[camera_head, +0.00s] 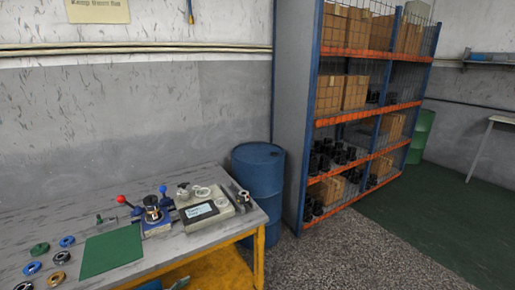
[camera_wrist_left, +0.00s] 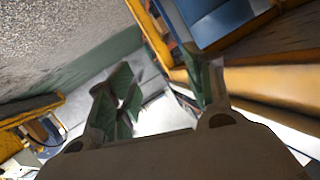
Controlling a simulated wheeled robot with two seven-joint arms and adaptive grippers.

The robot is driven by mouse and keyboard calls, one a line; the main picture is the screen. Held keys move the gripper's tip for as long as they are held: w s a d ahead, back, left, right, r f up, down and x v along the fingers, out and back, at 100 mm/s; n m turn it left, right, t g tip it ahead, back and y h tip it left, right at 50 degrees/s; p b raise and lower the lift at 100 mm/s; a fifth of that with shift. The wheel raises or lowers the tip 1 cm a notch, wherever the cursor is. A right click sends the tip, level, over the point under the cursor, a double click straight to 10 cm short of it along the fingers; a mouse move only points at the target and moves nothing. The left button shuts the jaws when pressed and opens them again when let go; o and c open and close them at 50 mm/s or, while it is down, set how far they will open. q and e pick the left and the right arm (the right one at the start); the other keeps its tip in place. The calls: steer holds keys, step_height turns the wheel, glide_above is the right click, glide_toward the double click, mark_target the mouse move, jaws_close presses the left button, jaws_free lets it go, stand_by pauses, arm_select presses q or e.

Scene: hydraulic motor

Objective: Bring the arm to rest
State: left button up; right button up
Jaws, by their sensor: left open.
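My left gripper (camera_wrist_left: 162,98) shows in the left wrist view with its two fingers spread apart. Nothing is between the fingers. Yellow frame parts (camera_wrist_left: 265,90) and a blue panel (camera_wrist_left: 225,18) lie beyond and to the right of the fingers in that view. Neither gripper can be made out in the head view. My right gripper is in neither view.
The head view shows a workbench (camera_head: 215,236) with a green mat (camera_head: 110,250), several coloured rings, a clamp fixture (camera_head: 153,215) and a device with a screen (camera_head: 200,211). A blue barrel (camera_head: 258,180) and a shelf rack (camera_head: 365,110) stand behind. Speckled floor (camera_head: 320,255) is clear at right.

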arm_select(q)
steer(key=s+a+f+n+g+y, duration=0.2)
steer(key=s+a+f+n+y, duration=0.15)
steer(key=s+f, duration=0.8)
steer(key=s+a+f+n+g+y, duration=0.1)
steer(key=s+a+f+n+y, duration=0.2)
steer(key=s+f, duration=0.85)
steer(key=s+d+f+g+y, duration=0.1)
steer(key=s+f, duration=0.3)
steer(key=s, duration=0.6)
steer(key=s+d+f+n+g, duration=0.1)
steer(key=s+f+g, duration=0.3)
steer(key=s, duration=0.5)
steer(key=s+d+f+g+y, duration=0.1)
steer(key=s+d+f+g, duration=0.1)
steer(key=s+f, duration=0.4)
steer(key=s+d, duration=0.1)
steer(key=s, duration=0.3)
steer(key=shift+s+y, duration=0.3)
steer(key=shift+y, duration=0.05)
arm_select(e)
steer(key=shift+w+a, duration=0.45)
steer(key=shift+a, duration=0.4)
arm_select(q)
steer(key=shift+n, duration=0.25)
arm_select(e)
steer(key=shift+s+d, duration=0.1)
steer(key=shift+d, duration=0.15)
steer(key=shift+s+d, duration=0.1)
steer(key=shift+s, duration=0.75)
